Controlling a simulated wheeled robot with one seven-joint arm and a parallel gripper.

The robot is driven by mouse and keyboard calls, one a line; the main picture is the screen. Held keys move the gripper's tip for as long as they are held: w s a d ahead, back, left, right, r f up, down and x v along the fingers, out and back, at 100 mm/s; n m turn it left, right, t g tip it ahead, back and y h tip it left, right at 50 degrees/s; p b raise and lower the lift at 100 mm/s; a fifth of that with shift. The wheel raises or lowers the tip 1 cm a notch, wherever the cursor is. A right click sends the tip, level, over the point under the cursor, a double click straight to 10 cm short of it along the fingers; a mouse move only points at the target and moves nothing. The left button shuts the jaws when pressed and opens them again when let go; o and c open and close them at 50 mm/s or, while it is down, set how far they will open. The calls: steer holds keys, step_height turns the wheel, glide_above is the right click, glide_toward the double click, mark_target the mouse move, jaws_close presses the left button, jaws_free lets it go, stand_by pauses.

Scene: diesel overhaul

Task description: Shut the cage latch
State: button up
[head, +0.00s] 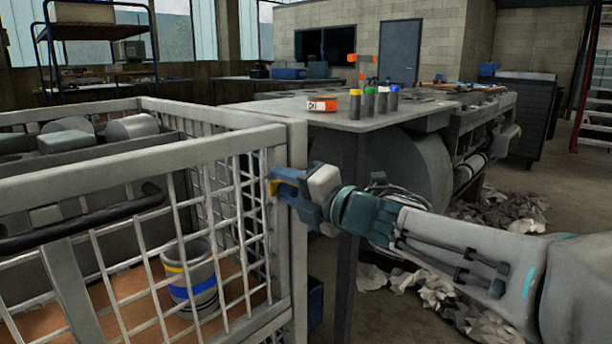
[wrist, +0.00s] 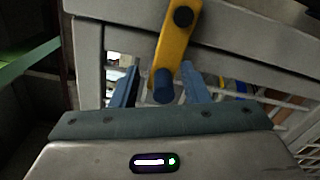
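The cage (head: 150,160) is a grey metal mesh cage at the left of the head view. Its latch (wrist: 176,48) is a yellow lever on a dark round pivot, with a blue-grey knob (wrist: 163,88) at its lower end. In the wrist view the lever hangs down, slightly tilted, across the grey frame. In the head view only a bit of the yellow latch (head: 272,188) shows beside my gripper (head: 280,182) at the cage's corner post. In the wrist view my gripper (wrist: 159,76) is open, its two blue fingers on either side of the knob, with a gap on the left.
A bucket (head: 192,277) with yellow and blue bands stands inside the cage, near grey metal parts (head: 130,127). A dark handle bar (head: 85,220) crosses the cage front. A workbench (head: 350,122) with several small coloured-cap items stands behind my arm. Crumpled paper (head: 440,290) lies on the floor.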

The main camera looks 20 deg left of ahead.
mark_target(295, 190)
steer(key=shift+s, duration=0.1)
steer(key=v, duration=0.7)
stand_by(0.5)
steer(key=w+d+r+m+t+h+p, duration=0.65)
steer(key=d+r+m+p, duration=0.3)
steer(key=m+p, duration=0.2)
steer(key=d+r+m+h+p, duration=0.2)
steer(key=d+m+h+p, duration=0.6)
steer(key=d+m+p, duration=0.5)
steer(key=s+d+r+m+g+p, duration=0.1)
steer(key=s+d+m+g+p, duration=0.2)
steer(key=s+p, duration=0.2)
steer(key=s+d+r+m+g+h+p, duration=0.1)
steer(key=s+d+m+g+p, duration=0.1)
steer(key=s+m+g+p, duration=0.2)
steer(key=s+d+r+m+g+h+p, duration=0.1)
steer(key=s+d+r+m+g+p, duration=0.1)
steer(key=s+p, duration=0.6)
steer(key=s+d+m+g, duration=0.1)
steer(key=s+m, duration=0.1)
steer(key=shift+s+d, duration=0.3)
steer(key=shift+d, duration=0.05)
